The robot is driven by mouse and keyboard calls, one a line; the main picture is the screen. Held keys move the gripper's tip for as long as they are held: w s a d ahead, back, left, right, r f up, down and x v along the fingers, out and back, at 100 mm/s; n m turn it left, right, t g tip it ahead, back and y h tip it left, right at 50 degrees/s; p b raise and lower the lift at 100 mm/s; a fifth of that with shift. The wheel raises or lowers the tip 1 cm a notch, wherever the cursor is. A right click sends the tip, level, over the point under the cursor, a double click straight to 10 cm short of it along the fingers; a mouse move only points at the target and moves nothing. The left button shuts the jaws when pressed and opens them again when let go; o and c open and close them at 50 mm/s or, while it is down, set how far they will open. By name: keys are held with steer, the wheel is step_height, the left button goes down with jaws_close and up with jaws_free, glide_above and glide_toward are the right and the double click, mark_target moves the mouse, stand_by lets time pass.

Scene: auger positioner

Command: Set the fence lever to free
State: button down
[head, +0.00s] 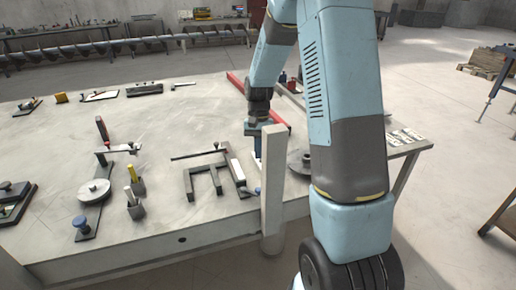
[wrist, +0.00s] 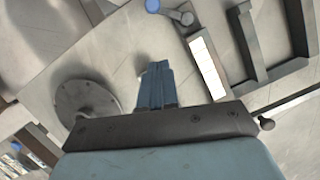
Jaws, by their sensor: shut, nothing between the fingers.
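No part carries a readable name, so I cannot tell for sure which is the fence lever. A short grey lever with a blue knob (head: 257,191) sits at the near end of a dark bar with a white strip (head: 237,172). In the wrist view the blue knob (wrist: 152,5) is at the top edge, with the white strip (wrist: 207,65) below right. My gripper (wrist: 155,68) is shut and empty, pointing at bare tabletop between the lever and a grey disc (wrist: 88,100). In the head view my gripper (head: 257,158) is partly hidden by an upright post.
The pale upright post (head: 273,190) stands at the table's front edge. A dark forked frame (head: 203,180) lies left of the strip. A red bar (head: 235,83) lies behind my arm. Another blue knob (head: 80,222) is on a left-hand fixture. The table's middle (head: 150,115) is largely clear.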

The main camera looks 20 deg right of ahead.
steer(key=x, duration=0.6)
steer(key=shift+f, duration=0.15)
steer(key=shift+s+a+f, duration=0.1)
steer(key=shift+s+a, duration=0.1)
steer(key=shift+s, duration=0.35)
steer(key=shift+s+a+f, duration=0.1)
steer(key=shift+s+a, duration=0.15)
steer(key=shift+s, duration=0.3)
steer(key=shift+s+a+f, duration=0.15)
steer(key=shift+s+a, duration=0.1)
steer(key=shift+s, duration=0.5)
steer(key=shift+d, duration=0.15)
